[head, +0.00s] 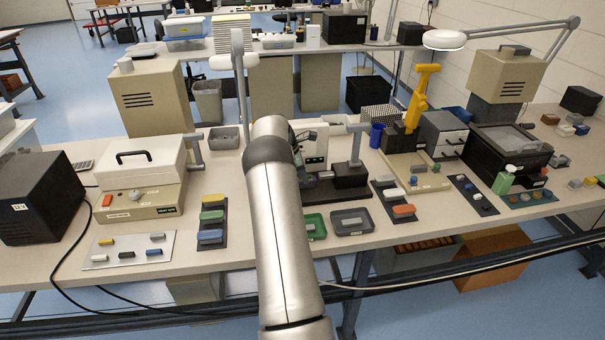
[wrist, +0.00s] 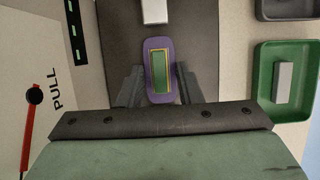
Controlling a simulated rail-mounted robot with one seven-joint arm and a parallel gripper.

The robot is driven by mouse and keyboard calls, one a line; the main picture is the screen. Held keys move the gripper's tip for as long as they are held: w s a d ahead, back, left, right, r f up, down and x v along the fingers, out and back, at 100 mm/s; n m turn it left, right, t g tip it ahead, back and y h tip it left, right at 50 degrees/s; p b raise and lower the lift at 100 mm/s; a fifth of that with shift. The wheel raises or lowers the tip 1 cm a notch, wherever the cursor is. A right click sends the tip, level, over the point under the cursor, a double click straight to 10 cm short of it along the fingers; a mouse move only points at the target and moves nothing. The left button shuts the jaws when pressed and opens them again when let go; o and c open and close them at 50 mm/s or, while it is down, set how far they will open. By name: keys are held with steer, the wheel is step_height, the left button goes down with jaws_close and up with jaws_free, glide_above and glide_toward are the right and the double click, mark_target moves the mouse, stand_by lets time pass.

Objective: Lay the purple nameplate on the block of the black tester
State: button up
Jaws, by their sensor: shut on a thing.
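The purple nameplate (wrist: 149,87) shows in the wrist view, with rounded ends and a green rectangle edged in yellow on its face. My gripper (wrist: 161,88) is shut on it, one finger at each long side. Below it is a dark grey surface (wrist: 115,30); the gap between them is hard to judge. A white block (wrist: 154,11) is on that surface, just beyond the plate. In the head view, a black device with a post and lever (head: 345,182), which may be the black tester, stands right of my arm.
In the wrist view, a green tray (wrist: 262,85) with a grey piece lies right, below a dark tray (wrist: 285,9). A pale panel marked PULL with a red pointer (wrist: 30,120) is left. In the head view, a yellow lever press (head: 418,100) stands further right.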

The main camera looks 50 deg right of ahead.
steer(key=shift+f, duration=0.15)
steer(key=o, duration=1)
steer(key=shift+o, duration=0.2)
steer(key=v, duration=1.7)
steer(key=shift+w+b, duration=0.15)
steer(key=shift+b, duration=0.3)
steer(key=shift+a+r, duration=0.1)
steer(key=shift+r, duration=0.1)
